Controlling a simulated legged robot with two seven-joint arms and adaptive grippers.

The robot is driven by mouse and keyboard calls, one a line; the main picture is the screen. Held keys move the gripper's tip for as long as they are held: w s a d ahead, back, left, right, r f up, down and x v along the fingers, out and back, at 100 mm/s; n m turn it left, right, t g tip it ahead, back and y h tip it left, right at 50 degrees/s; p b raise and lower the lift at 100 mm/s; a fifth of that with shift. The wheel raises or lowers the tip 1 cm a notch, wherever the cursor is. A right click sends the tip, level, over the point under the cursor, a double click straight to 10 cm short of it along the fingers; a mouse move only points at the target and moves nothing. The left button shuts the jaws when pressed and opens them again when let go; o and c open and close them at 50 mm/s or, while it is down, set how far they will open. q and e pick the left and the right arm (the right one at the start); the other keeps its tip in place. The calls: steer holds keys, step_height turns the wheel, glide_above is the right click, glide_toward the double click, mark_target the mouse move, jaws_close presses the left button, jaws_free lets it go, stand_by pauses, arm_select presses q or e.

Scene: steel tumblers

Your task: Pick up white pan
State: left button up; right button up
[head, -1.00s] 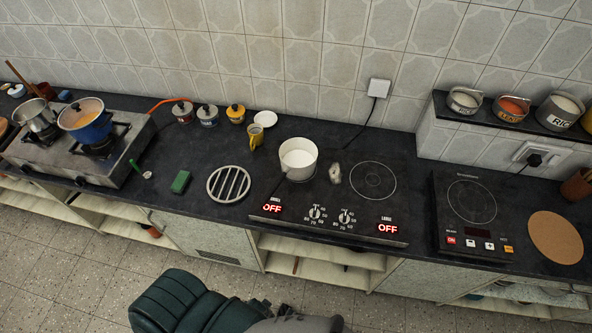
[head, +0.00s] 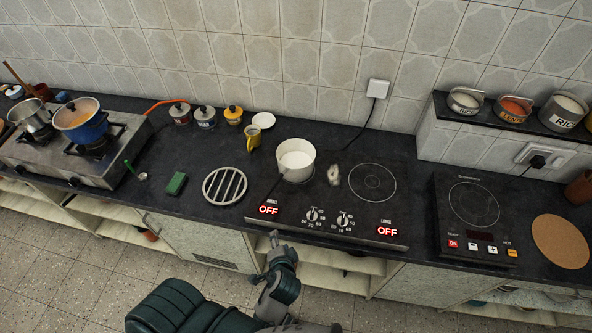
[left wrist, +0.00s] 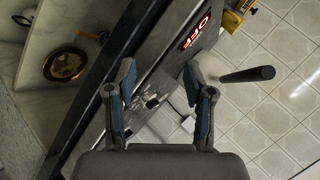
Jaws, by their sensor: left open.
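The white pan (head: 297,158) stands upright on the left ring of the black cooktop (head: 330,215) in the head view. Its dark handle points to the front left. My left gripper (head: 275,240) is in front of the cooktop's front edge, below and nearer than the pan, and apart from it. In the left wrist view, the left gripper (left wrist: 160,80) has its two fingers spread, with nothing held between them. A dark rod-like handle (left wrist: 247,74) shows beyond the right finger; I cannot tell surely whether it is the pan's. My right gripper is not in view.
A yellow mug (head: 253,135), a round metal grate (head: 225,186) and a green sponge (head: 176,183) lie left of the pan. A small shaker-like object (head: 334,174) is close on its right. A second hob (head: 470,205) stands farther right. The counter's front edge lies near my gripper.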

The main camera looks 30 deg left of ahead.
arm_select(q)
steer(key=w+r+m+t+y, duration=0.3)
steer(key=w+r, duration=0.1)
steer(key=r, duration=0.6)
steer(key=p, duration=0.1)
glide_toward(277, 181)
steer(key=f+x, duration=0.1)
steer(key=x, duration=0.9)
steer(key=shift+w+a+f+p, duration=0.1)
steer(key=shift+w+a+p, duration=0.1)
steer(key=shift+w+p, duration=0.15)
steer(key=shift+w+a+f, duration=0.15)
steer(key=shift+a, duration=0.05)
steer(key=shift+d, duration=0.2)
jaws_close()
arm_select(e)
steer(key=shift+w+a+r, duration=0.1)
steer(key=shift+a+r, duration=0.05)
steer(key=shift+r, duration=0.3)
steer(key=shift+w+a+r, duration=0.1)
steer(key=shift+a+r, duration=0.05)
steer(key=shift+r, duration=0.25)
